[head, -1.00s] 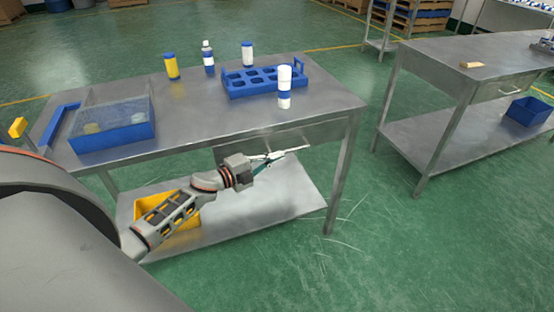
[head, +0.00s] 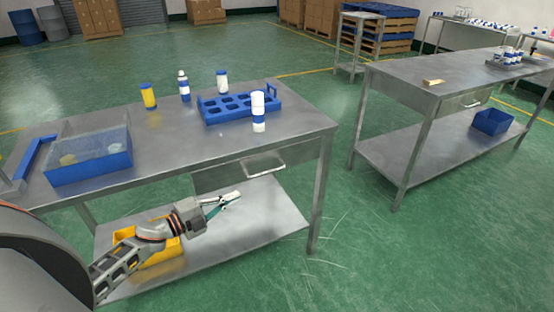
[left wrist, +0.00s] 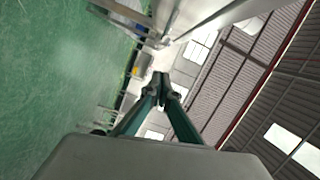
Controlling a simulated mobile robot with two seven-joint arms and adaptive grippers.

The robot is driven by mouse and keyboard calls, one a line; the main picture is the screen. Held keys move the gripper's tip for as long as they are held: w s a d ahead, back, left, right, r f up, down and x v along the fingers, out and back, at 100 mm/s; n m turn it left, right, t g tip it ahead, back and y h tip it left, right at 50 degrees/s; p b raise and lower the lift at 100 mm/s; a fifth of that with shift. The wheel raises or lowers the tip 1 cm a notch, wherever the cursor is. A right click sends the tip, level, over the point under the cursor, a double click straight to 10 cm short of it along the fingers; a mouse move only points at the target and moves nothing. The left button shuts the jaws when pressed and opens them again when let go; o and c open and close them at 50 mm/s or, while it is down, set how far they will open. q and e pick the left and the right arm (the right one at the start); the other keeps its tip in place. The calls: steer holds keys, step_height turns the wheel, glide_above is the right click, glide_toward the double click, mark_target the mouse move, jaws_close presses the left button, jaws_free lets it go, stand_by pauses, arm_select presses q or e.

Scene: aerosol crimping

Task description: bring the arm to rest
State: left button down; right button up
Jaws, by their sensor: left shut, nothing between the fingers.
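My left gripper (head: 222,202) is in the head view, in front of the near table (head: 160,152) and below the level of its top. It points right, and its fingers are together with nothing held. In the left wrist view the fingertips (left wrist: 160,78) also meet and are empty. My right gripper is in neither view.
On the near table stand a blue rack (head: 240,108), a white can with a blue band (head: 258,112), several bottles, and a blue bin with a clear lid (head: 90,170). A yellow bin (head: 150,255) is on its lower shelf. Green floor (head: 350,250) is free at right.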

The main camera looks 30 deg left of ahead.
arm_select(q)
steer(key=s+d+f+n+g+y, duration=0.2)
steer(key=s+d+f+n, duration=0.6)
steer(key=s+d, duration=0.2)
steer(key=s+d+f+n+g+y, duration=0.2)
steer(key=s+d+f+n+g, duration=0.1)
steer(key=s+d+f+n, duration=0.5)
steer(key=s+d+f, duration=0.1)
steer(key=s+d, duration=0.2)
steer(key=s, duration=0.1)
steer(key=shift+s+f+y, duration=0.15)
steer(key=shift+f+y, duration=0.1)
steer(key=shift+y, duration=0.15)
